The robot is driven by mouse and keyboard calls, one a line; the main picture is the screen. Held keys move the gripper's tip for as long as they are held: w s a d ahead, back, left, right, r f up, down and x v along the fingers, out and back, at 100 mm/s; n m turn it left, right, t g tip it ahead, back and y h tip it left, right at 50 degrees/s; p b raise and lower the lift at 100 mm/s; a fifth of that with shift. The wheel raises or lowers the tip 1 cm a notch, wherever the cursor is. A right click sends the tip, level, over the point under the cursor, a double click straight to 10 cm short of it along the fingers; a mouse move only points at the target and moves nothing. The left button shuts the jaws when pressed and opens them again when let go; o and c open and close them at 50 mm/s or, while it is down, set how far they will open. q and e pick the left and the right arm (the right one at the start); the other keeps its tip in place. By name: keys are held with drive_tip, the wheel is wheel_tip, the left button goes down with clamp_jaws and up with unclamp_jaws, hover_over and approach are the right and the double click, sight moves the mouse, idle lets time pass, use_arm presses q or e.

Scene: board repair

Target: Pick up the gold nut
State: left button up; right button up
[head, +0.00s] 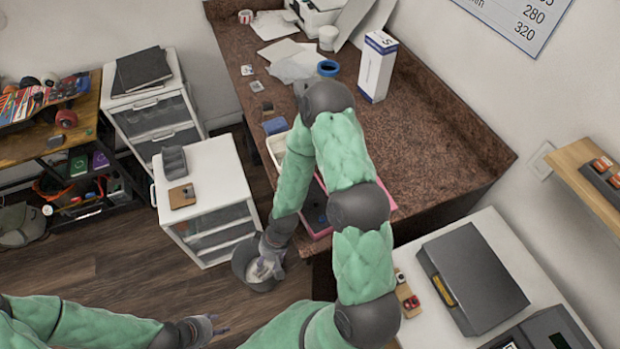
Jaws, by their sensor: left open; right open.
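I cannot make out a gold nut anywhere in the head view; it may be hidden or too small to tell. My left gripper (215,328) is open and empty at the bottom, above the wooden floor.
The brown countertop (430,140) holds a white box (377,68); a pink tray (318,234) is partly hidden by my arm.

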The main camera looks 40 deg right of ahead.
drive_tip(key=w+d+r+n+h+p, duration=0.2)
drive_tip(key=w+d+r+n+p, duration=0.25)
drive_tip(key=d+r, duration=0.7)
drive_tip(key=w+d+r+n+h+p, duration=0.25)
drive_tip(key=d+r+n+p, duration=0.2)
drive_tip(key=d+r, duration=0.65)
drive_tip(key=shift+m+g, duration=0.3)
drive_tip(key=f, duration=0.3)
drive_tip(key=w+f, duration=0.1)
drive_tip(key=shift+a+f, duration=0.25)
drive_tip(key=shift+a, duration=0.05)
drive_tip(key=shift+f, duration=2.8)
use_arm(q)
wheel_tip(320, 180, up, 11)
drive_tip(key=shift+a+f, duration=0.2)
use_arm(e)
clamp_jaws()
